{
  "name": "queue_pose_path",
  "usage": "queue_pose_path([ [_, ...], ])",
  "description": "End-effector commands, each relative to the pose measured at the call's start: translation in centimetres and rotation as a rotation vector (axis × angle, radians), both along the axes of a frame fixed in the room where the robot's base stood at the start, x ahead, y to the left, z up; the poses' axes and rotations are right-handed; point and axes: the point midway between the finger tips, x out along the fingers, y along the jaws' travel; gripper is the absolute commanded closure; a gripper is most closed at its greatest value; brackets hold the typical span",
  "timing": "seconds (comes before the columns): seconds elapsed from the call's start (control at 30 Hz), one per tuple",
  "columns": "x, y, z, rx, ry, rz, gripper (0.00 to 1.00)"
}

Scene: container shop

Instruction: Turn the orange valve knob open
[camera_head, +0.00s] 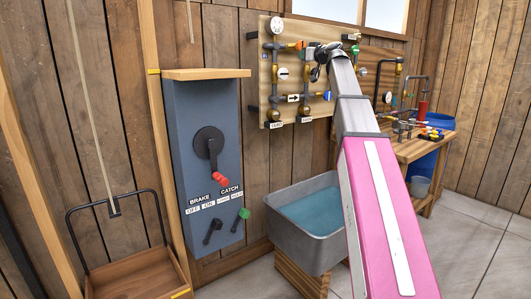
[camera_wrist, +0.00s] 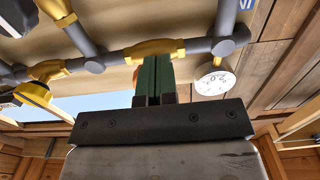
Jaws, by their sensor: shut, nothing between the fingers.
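A small orange part (camera_head: 298,46), which looks like the orange valve knob, shows on the upper pipe of the wooden panel (camera_head: 268,90) in the head view. My gripper (camera_head: 309,48) is just right of it, partly hidden by my arm. In the wrist view my gripper's green fingers (camera_wrist: 158,78) are together with nothing between them. Their tips are in front of a grey pipe with a brass-yellow fitting (camera_wrist: 155,47); I cannot tell whether they touch.
A white gauge (camera_wrist: 214,78) hangs beside the fingers. A blue-grey brake box (camera_head: 195,140) is left of the panel. A grey water tub (camera_head: 292,240) stands below. A workbench (camera_head: 415,150) with pipes and a blue barrel is at the right. Open floor lies at the lower right.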

Motion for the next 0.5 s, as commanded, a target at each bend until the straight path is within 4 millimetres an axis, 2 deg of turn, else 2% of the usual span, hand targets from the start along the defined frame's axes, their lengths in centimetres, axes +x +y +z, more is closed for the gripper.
queue_pose_path([
  [0.03, 1.16, 0.59, 0.56, 0.004, -0.002, 0.006, 1.00],
  [0.5, 2.00, -0.05, 0.44, 0.005, -0.003, 0.003, 1.00],
])
